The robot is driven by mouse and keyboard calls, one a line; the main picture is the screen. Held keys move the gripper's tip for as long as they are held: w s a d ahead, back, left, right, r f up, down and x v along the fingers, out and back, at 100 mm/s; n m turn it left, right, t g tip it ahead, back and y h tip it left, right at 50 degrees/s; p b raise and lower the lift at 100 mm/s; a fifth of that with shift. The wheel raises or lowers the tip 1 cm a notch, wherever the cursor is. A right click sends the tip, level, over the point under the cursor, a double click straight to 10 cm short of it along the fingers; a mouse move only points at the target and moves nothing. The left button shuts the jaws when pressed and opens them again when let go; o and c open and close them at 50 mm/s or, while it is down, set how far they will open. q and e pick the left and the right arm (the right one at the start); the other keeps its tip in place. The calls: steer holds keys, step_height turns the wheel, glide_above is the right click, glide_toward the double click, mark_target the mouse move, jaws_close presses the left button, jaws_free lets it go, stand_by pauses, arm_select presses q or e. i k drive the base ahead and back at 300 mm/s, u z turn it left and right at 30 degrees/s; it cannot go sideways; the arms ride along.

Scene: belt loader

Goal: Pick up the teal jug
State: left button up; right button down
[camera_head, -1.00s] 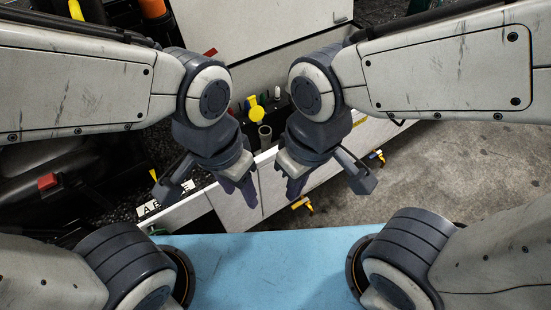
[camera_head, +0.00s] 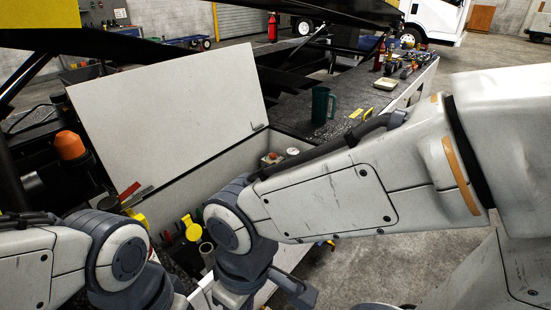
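The teal jug (camera_head: 321,105) stands upright on the dark speckled top (camera_head: 297,122) of the loader, right of the raised white lid. Its handle is on the right side. The lower edge of the jug is close to my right arm, which crosses in front of the loader below it. Both grippers are well below the jug and apart from it. My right wrist is at the bottom centre, and the fingers are cut off by the lower edge. My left wrist is at the bottom left, and its gripper is out of the picture.
The white lid (camera_head: 168,115) stands open over a compartment with a yellow funnel-like item (camera_head: 192,231) and a grey tube (camera_head: 207,252). A yellow item (camera_head: 362,112), a pale tray (camera_head: 386,84) and several tools lie beyond the jug. A red extinguisher (camera_head: 379,55) stands farther back.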

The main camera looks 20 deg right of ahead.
mark_target(321, 95)
steer(key=z, duration=1.8)
steer(key=i, duration=4.95)
steer(key=u, duration=3.55)
